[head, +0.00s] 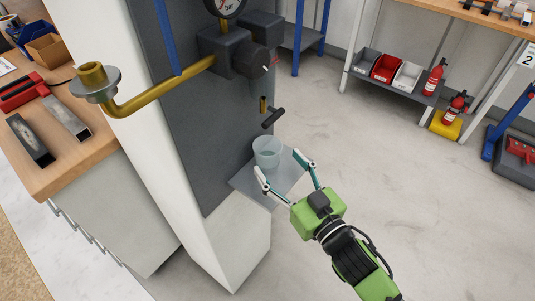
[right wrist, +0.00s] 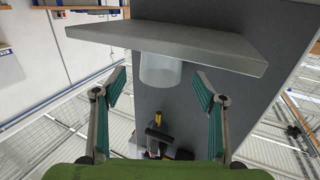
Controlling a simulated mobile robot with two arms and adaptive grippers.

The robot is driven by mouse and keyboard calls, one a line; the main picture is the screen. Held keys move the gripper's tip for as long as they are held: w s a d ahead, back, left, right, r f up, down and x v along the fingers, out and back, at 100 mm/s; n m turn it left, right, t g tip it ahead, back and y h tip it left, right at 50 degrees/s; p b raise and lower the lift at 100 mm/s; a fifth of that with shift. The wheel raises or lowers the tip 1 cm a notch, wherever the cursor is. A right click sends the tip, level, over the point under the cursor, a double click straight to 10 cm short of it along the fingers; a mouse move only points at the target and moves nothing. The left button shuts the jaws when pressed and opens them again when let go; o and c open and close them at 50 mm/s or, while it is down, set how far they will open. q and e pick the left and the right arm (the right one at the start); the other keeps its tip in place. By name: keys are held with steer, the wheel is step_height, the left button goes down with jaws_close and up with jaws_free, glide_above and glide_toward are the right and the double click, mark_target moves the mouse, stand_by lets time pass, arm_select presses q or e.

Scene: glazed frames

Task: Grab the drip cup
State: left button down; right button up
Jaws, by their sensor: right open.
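The drip cup (head: 266,152) is a clear, pale cup standing upright on a small grey shelf (head: 285,184) at the side of the column. My right gripper (head: 278,164) is open and empty, reaching in from the lower right with its fingers pointing at the cup. In the right wrist view, which looks upside down, the cup (right wrist: 160,70) lies in line between the two open fingertips (right wrist: 160,77), with a gap on each side. The shelf (right wrist: 170,42) shows above it there. I cannot tell whether the fingertips reach past the cup's near side. My left gripper is not in view.
A small dark tap (head: 272,117) sticks out above the cup. Higher up are a brass pipe (head: 160,92) and a dark valve body (head: 232,50) with a gauge. A wooden bench (head: 85,160) stands left of the column.

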mark_target(275, 157)
steer(key=x, duration=0.4)
steer(key=shift+w+a+r+p, duration=0.1)
steer(key=shift+w+a+p, duration=0.1)
steer(key=shift+p, duration=0.15)
steer(key=shift+s, duration=0.1)
steer(key=c, duration=1.3)
steer(key=shift+r, duration=0.1)
steer(key=shift+d+r, duration=0.15)
steer(key=shift+r, duration=0.05)
step_height(275, 157, up, 7)
steer(key=s+d+b, duration=0.2)
steer(key=s+d, duration=0.9)
steer(key=d, duration=0.5)
steer(key=shift+s+f, duration=0.3)
steer(key=shift+s, duration=0.05)
